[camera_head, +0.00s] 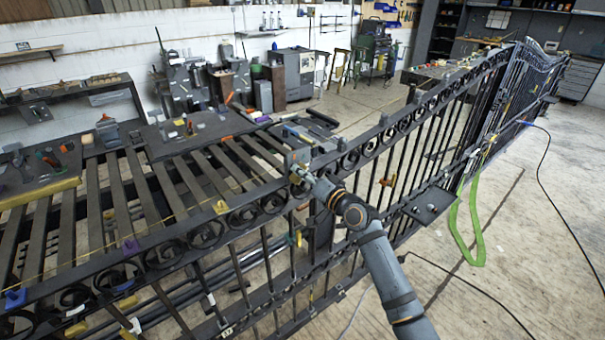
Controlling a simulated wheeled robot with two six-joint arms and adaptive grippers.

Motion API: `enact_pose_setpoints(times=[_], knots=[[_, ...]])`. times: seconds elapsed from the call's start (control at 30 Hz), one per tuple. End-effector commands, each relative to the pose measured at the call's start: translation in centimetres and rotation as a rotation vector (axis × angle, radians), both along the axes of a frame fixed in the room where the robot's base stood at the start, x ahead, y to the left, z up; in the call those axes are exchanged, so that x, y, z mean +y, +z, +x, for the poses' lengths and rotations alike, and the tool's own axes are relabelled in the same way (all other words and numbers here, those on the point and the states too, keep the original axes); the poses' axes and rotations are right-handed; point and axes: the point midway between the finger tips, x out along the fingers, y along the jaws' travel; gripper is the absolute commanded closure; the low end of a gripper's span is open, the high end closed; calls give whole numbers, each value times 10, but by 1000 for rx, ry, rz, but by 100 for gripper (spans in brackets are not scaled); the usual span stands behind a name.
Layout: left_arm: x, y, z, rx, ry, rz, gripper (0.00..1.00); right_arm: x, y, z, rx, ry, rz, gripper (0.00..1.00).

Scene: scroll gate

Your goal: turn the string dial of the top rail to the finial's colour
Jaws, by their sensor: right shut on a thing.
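A long black scroll gate runs across the view, with a top rail (240,201) of ring scrolls above upright bars. A thin yellow string runs along the left part of the rail. My right arm reaches in from the bottom, and my right gripper (300,175) is shut on a small part at the rail, at the string's right end, apparently the string dial. The fingers mostly cover the dial, so its colour and setting are too small to tell. I cannot make out the finial for certain. My left gripper is not in view.
A slatted bench (120,205) with dark trays and tools lies behind the gate's left part. Small coloured clips sit along the rail. The floor at the right is mostly open.

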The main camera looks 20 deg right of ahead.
Motion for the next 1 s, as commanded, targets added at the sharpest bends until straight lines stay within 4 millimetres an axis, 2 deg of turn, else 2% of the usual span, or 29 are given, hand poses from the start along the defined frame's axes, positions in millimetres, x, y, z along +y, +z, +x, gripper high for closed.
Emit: enact_pose_setpoints(times=[0.37,1.0], knots=[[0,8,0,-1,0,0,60,-1,0,0,41,-1,107,100],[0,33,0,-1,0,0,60,-2,-3,1,215,-1,586,100]])
